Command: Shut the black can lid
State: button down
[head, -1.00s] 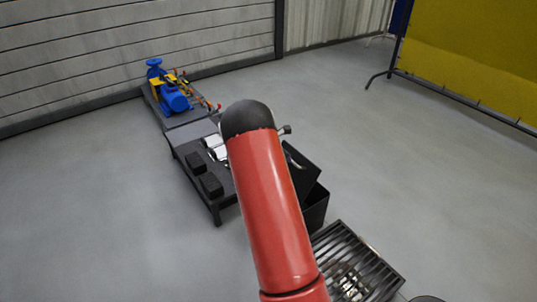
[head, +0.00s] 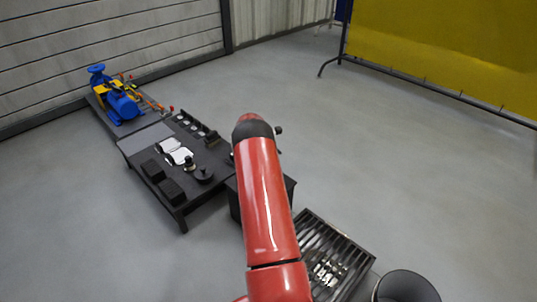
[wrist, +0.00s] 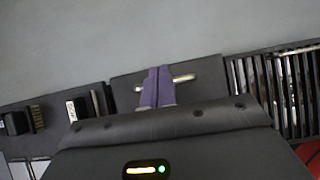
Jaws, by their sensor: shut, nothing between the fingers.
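The black can (head: 289,196) is a square dark box beside the black bench in the head view, partly hidden behind my arm. Its lid (wrist: 124,92) shows in the wrist view as a flat dark panel with a pale bar handle (wrist: 184,79). No raised lid shows above the can in the head view, and it looks flat on top. My gripper (wrist: 158,70) has its purple fingers together and empty, over the lid and across the handle. I cannot tell whether they touch it. The gripper is hidden in the head view.
A black bench (head: 150,146) with black blocks and white items stands left of the can. A slatted grate (head: 335,250) is at its right, with a round dark bin (head: 407,287) further on. A blue pump (head: 122,105) stands far left. Open floor lies behind.

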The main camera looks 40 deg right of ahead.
jog(key=shift+a+f+x, duration=0.1)
jog(key=shift+a+x, duration=0.05)
jog(key=shift+x, duration=0.7)
jog(key=shift+a+f+x, duration=0.1)
jog(key=shift+a+x, duration=0.1)
jog(key=shift+x, duration=0.6)
jog(key=v, duration=0.7)
jog(key=shift+a+r, duration=0.15)
jog(key=shift+r, duration=0.15)
jog(key=shift+w, duration=0.1)
